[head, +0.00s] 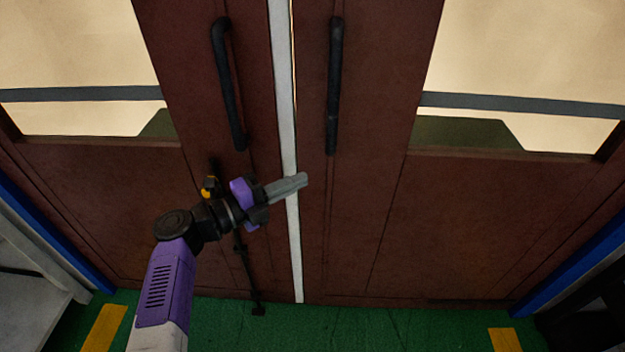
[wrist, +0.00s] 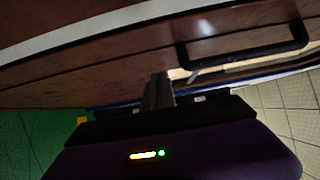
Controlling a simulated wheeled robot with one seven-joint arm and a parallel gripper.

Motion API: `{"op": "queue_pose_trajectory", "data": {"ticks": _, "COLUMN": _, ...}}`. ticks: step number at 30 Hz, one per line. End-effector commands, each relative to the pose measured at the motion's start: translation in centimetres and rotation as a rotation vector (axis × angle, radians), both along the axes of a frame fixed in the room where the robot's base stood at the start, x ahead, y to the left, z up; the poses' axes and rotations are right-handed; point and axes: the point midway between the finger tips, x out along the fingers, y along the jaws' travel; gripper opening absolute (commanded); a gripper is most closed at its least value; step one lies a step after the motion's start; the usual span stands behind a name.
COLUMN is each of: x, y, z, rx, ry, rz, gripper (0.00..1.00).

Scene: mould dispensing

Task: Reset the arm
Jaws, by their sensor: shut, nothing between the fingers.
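My gripper (head: 303,180) is shut and empty in the head view, at the end of my purple and black arm. It points to the right, in front of the brown double doors (head: 365,215), near the pale strip between them. It also shows in the wrist view (wrist: 160,77), with its fingers together. I cannot tell whether the fingertips touch the door.
Two black handles stand on the doors, a left one (head: 230,90) and a right one (head: 334,85). One black handle (wrist: 245,57) shows in the wrist view. Green floor (head: 350,320) with yellow marks lies below. A grey cabinet (head: 35,265) stands at the lower left.

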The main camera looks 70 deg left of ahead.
Motion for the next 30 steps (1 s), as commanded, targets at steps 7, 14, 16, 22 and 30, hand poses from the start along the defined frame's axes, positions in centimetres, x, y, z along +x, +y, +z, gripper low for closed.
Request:
{"op": "queue_pose_trajectory", "data": {"ticks": 7, "x": -0.6, "y": 0.1, "z": 0.0, "rx": 0.0, "ry": 0.0, "rz": 0.0, "gripper": 0.0}}
{"op": "queue_pose_trajectory", "data": {"ticks": 14, "x": 1.7, "y": -1.4, "z": -0.6, "rx": -0.015, "ry": -0.031, "rz": -0.018, "gripper": 0.0}}
{"op": "queue_pose_trajectory", "data": {"ticks": 16, "x": 4.4, "y": -3.3, "z": -1.2, "rx": -0.034, "ry": -0.071, "rz": -0.037, "gripper": 0.0}}
{"op": "queue_pose_trajectory", "data": {"ticks": 22, "x": 13.9, "y": -12.5, "z": -3.1, "rx": -0.144, "ry": -0.241, "rz": -0.098, "gripper": 0.0}}
{"op": "queue_pose_trajectory", "data": {"ticks": 30, "x": 21.2, "y": -27.9, "z": -5.1, "rx": -0.375, "ry": -0.435, "rz": -0.146, "gripper": 0.0}}
